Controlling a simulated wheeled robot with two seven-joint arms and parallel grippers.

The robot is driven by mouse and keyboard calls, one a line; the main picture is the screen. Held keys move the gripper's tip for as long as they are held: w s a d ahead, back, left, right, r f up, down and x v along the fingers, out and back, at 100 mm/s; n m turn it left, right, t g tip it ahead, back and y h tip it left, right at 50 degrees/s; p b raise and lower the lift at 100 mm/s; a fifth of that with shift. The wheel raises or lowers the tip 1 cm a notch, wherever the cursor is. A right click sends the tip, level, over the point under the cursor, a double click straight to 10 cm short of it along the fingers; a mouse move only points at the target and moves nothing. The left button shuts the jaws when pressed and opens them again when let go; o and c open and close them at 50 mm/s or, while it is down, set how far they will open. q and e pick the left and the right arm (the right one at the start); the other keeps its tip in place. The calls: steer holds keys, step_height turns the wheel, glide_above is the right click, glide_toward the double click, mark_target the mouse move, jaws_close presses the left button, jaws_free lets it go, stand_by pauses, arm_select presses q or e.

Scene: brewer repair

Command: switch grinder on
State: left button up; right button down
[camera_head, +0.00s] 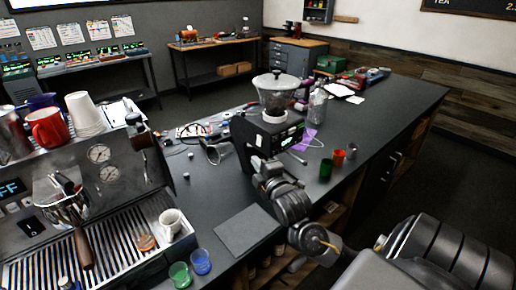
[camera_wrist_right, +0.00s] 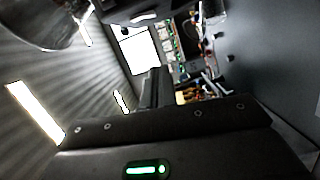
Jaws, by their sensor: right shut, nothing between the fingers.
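The grinder (camera_head: 246,137) is a dark machine with a clear hopper (camera_head: 276,92) on top, standing on the dark counter. A small lit green display (camera_head: 290,137) shows on its front. My right arm reaches in from the lower right. Its gripper (camera_head: 260,164) is shut and empty, close in front of the grinder. I cannot tell whether it touches it. In the right wrist view the dark grinder body (camera_wrist_right: 165,142) fills the bottom, with a green lit strip (camera_wrist_right: 147,170). The grinder's switch is not clearly seen. My left gripper is out of view.
An espresso machine (camera_head: 118,190) stands at the left, with cups on top. A grey mat (camera_head: 246,230) lies before the grinder.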

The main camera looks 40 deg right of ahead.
mark_target(259, 141)
steer(key=w+d+p, duration=0.4)
steer(key=w+d, duration=0.1)
steer(key=w, duration=0.1)
steer(key=shift+d+f, duration=0.4)
steer(key=shift+w+a, duration=0.1)
steer(key=shift+w, duration=0.05)
